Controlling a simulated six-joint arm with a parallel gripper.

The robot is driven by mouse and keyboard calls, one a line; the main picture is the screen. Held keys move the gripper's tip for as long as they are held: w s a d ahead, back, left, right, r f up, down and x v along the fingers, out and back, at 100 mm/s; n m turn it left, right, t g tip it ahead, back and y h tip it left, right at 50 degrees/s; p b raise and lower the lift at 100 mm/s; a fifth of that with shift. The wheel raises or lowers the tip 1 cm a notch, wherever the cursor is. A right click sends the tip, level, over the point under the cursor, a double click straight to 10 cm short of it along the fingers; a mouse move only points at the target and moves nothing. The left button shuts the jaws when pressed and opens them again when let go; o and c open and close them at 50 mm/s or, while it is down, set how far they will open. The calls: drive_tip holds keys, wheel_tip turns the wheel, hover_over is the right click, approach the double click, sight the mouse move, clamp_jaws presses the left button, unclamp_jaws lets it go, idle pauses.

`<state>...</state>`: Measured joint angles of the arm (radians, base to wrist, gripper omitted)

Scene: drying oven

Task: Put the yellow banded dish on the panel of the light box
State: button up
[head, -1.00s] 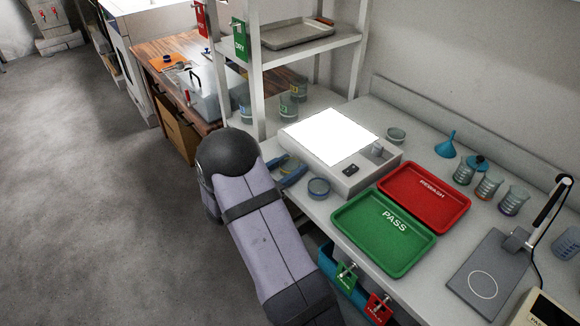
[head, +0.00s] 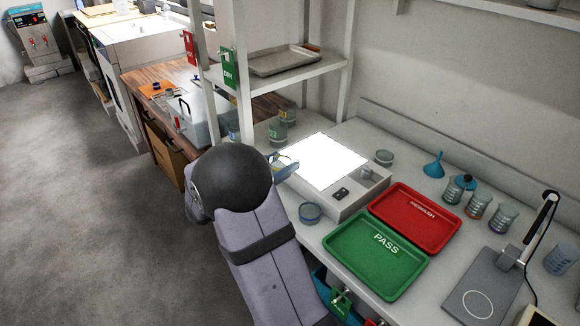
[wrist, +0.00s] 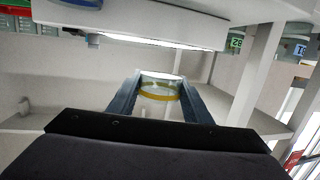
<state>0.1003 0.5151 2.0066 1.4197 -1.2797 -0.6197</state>
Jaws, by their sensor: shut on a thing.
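The yellow banded dish (wrist: 158,96) is between the two fingers of my gripper (wrist: 160,82) in the wrist view, clear with a yellow band. My gripper is shut on it. In the head view my gripper (head: 285,168) shows only as blue fingers beside the left edge of the light box (head: 345,208), and my arm hides most of it; the dish is hard to make out there. The light box has a bright white panel (head: 325,160), with no dish seen on it. The wrist view, which looks upside down, shows the box's side (wrist: 150,20) close by.
A blue-banded dish (head: 310,212) stands in front of the light box and another dish (head: 384,157) behind it. A green PASS tray (head: 350,240) and a red REWASH tray (head: 400,199) lie to the right. A shelf post (head: 243,100) and beakers (head: 277,131) stand left.

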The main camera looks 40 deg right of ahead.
drive_tip(key=s+d+r+m+g, duration=0.3)
drive_tip(key=s+d+r+g, duration=0.15)
drive_tip(key=s+d, duration=0.6)
drive_tip(key=r+n+t, duration=0.1)
drive_tip(key=n+t, duration=0.3)
drive_tip(key=t, duration=0.2)
hover_over(317, 166)
drive_tip(key=shift+d+f, duration=0.15)
drive_tip(key=shift+f, duration=4.75)
drive_tip(key=shift+f, duration=0.15)
drive_tip(key=o, duration=1.1)
drive_tip(key=v, duration=0.4)
drive_tip(key=b+v, duration=0.1)
drive_tip(key=v, duration=0.7)
drive_tip(key=shift+r, duration=0.35)
